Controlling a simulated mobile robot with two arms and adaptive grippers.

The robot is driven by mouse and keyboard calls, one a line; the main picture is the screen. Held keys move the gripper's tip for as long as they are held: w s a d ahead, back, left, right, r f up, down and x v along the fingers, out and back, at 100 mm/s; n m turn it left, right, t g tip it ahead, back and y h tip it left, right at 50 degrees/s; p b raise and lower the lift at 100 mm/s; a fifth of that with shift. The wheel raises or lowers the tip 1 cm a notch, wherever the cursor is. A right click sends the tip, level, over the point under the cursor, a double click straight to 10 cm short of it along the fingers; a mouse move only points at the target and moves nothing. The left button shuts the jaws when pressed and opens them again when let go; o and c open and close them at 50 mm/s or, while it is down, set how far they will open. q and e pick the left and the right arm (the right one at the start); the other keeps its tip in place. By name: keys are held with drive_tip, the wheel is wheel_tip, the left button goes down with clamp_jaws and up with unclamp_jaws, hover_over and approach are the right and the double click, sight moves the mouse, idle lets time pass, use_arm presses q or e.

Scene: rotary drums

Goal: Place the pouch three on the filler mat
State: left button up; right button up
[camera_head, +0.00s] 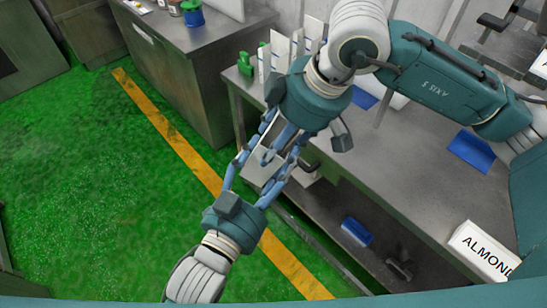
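My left gripper (257,172) reaches up from the lower left with its blue fingers spread. My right gripper (279,150) comes down from the upper right, its blue fingers also apart. The two sets of fingers face each other and overlap in the picture, over the front edge of the grey bench. One flat blue mat (471,150) lies on the bench at the right, and another blue piece (364,98) lies partly behind my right arm. I cannot tell which is the filler mat. I cannot identify pouch three.
A white box marked ALMOND (482,252) stands at the bench's right front. White upright panels (279,58) and a green bottle (245,64) stand at its far left end. A blue box (357,231) sits on the lower shelf. Green floor lies open at the left.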

use_arm(q)
drive_tip(key=shift+c, duration=0.9)
use_arm(e)
drive_tip(key=shift+a, duration=0.1)
use_arm(q)
drive_tip(key=shift+d, duration=0.1)
use_arm(e)
drive_tip(key=o, duration=1.2)
use_arm(q)
drive_tip(key=shift+s, duration=0.1)
drive_tip(key=c, duration=0.4)
use_arm(e)
drive_tip(key=o, duration=0.3)
drive_tip(key=shift+r, duration=0.1)
drive_tip(key=shift+o, duration=0.2)
